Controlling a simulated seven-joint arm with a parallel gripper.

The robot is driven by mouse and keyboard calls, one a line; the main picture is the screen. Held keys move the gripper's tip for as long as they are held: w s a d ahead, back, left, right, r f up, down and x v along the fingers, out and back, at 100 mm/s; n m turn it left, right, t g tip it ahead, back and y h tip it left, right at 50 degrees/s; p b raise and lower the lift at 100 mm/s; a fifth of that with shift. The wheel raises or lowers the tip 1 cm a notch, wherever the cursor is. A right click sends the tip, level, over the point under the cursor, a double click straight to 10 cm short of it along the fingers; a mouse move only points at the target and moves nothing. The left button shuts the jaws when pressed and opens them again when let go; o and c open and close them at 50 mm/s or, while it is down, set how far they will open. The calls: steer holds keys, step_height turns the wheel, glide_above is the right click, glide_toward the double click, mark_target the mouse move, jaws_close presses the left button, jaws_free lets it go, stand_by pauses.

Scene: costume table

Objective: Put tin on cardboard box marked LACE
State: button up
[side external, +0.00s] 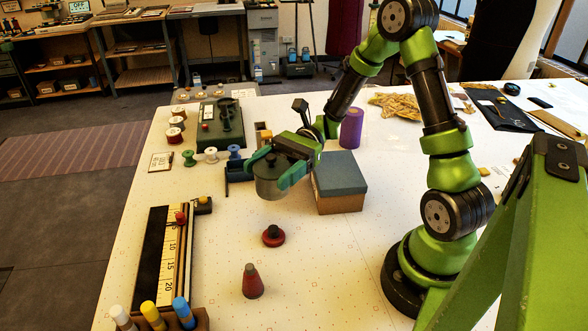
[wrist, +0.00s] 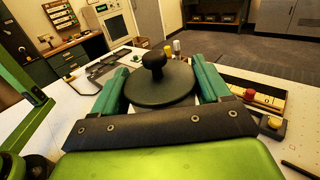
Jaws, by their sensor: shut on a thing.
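The tin (side external: 270,190) is a round, dark grey pot, held in the air above the white table. My gripper (side external: 266,174) is shut on it, with a green finger on each side. In the wrist view the tin's dark round lid (wrist: 160,90) with a black knob sits between the fingers. A cardboard box (side external: 341,203) with a blue-grey lid stands on the table just right of the tin. No LACE marking can be read on it. The tin is beside the box in the picture, apart from the lid.
A red-based knob (side external: 273,236) and a red cone (side external: 252,281) stand in front. A purple cylinder (side external: 351,128) stands behind the box. Left are thread spools (side external: 189,158), a green case (side external: 221,125) and a ruler tray (side external: 165,258). The table's front middle is mostly clear.

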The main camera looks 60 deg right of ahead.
steer(key=s+d+f+n+g+h, duration=0.1)
steer(key=s+f+n+g+h, duration=0.2)
steer(key=s+n+g, duration=0.3)
steer(key=s+d+f+n+g+h, duration=0.1)
steer(key=s+f+n+g+h, duration=0.2)
steer(key=s+g, duration=0.4)
steer(key=s+d+n+g+h, duration=0.4)
steer(key=d+n+g+h, duration=0.2)
steer(key=d+n+h, duration=0.55)
steer(key=w+d+r+n+t+h, duration=0.45)
steer(key=d+n+h, duration=0.25)
steer(key=h, duration=0.7)
steer(key=w+n+t+h, duration=0.1)
steer(key=w+n+t, duration=0.2)
steer(key=w+t, duration=0.1)
steer(key=w+d+n+t+h, duration=0.1)
steer(key=w+n+t+h, duration=0.1)
steer(key=w+t, duration=0.3)
steer(key=w+d+n+t+h, duration=0.1)
steer(key=w+n+t, duration=0.3)
steer(key=w, duration=0.1)
steer(key=shift+w+r+t+h, duration=0.2)
steer(key=shift+w+t+h, duration=0.05)
steer(key=shift+w, duration=0.05)
steer(key=shift+f, duration=2.2)
